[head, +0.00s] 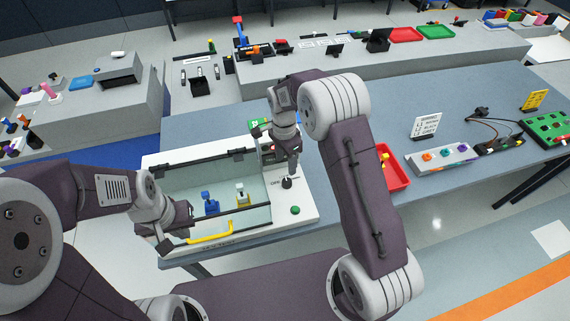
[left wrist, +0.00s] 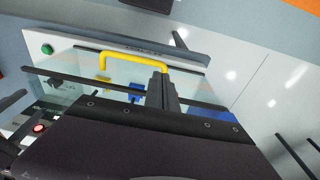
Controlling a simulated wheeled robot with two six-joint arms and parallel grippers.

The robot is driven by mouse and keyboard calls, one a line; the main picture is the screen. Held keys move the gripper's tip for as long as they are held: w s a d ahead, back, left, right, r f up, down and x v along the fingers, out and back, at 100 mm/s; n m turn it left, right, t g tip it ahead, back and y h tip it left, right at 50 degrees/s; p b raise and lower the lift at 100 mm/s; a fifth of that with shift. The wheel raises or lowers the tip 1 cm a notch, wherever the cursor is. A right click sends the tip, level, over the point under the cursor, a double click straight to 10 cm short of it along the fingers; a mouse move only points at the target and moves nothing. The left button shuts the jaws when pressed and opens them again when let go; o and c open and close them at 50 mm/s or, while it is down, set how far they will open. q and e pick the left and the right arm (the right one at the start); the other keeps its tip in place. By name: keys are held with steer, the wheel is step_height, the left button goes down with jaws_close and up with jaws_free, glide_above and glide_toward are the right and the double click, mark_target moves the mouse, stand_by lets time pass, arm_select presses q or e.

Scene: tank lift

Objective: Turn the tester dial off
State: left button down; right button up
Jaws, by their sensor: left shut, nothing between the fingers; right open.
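The tester (head: 304,207) is a white box on the blue-grey table with a clear lid over its left part. Its black dial (head: 287,183) sits on the right panel beside a label that seems to read "ON". My right gripper (head: 292,170) is open, pointing down just above the dial; I cannot tell whether it touches the dial. A green button (head: 295,210) is nearer the front; it also shows in the left wrist view (left wrist: 47,48). My left gripper (head: 166,247) is shut and empty at the tester's front left, near the yellow lid handle (head: 212,234).
Blue (head: 209,203) and yellow (head: 242,194) parts stand under the lid. A red tray (head: 395,172) lies right of the tester, partly behind my right arm. A grey block with colored knobs (head: 442,158) is further right.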

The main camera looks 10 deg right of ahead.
mark_target(287, 180)
steer(key=shift+s+f+p, duration=0.55)
steer(key=shift+s+f, duration=0.4)
steer(key=shift+s, duration=0.2)
arm_select(q)
step_height(287, 180, up, 3)
steer(key=shift+s+f+p, duration=0.1)
steer(key=shift+p, duration=0.7)
arm_select(e)
steer(key=f, duration=0.3)
steer(key=w+f, duration=0.1)
steer(key=f, duration=0.2)
steer(key=shift+w+f, duration=0.2)
steer(key=shift+s+d+f, duration=0.1)
steer(key=shift+s, duration=0.25)
steer(key=shift+w+f, duration=0.1)
steer(key=shift+w, duration=0.05)
steer(key=c, duration=0.6)
jaws_close()
arm_select(q)
steer(key=shift+s, duration=0.3)
